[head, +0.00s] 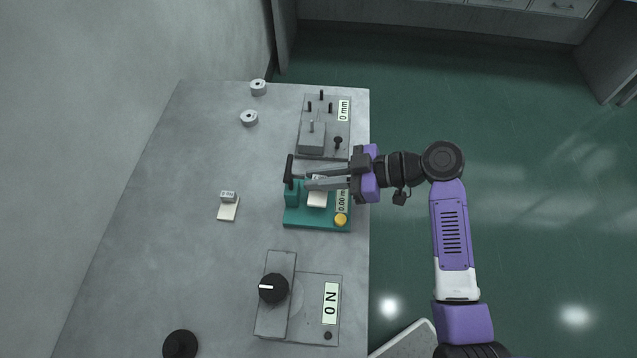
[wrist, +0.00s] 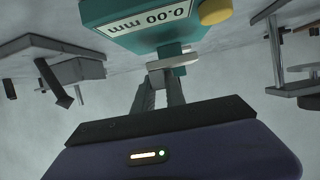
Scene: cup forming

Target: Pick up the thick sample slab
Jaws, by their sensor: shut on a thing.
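A pale sample slab (head: 317,199) is at the teal thickness gauge (head: 296,217), next to its black lever. My gripper (head: 309,180) reaches over the gauge from the right, shut on this slab. In the wrist view my gripper's fingers (wrist: 163,76) close at the slab (wrist: 185,61), in front of the gauge body (wrist: 165,38) with its 0.00 mm display. The fingers partly hide the slab in the head view, and I cannot tell whether it touches the gauge. Another pale slab (head: 227,212) lies on the table to the left, beside a small labelled block (head: 228,197).
A grey device with pegs and a 0 mm display (head: 342,138) stands behind the gauge. The table's left middle (head: 170,190) is mostly clear.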

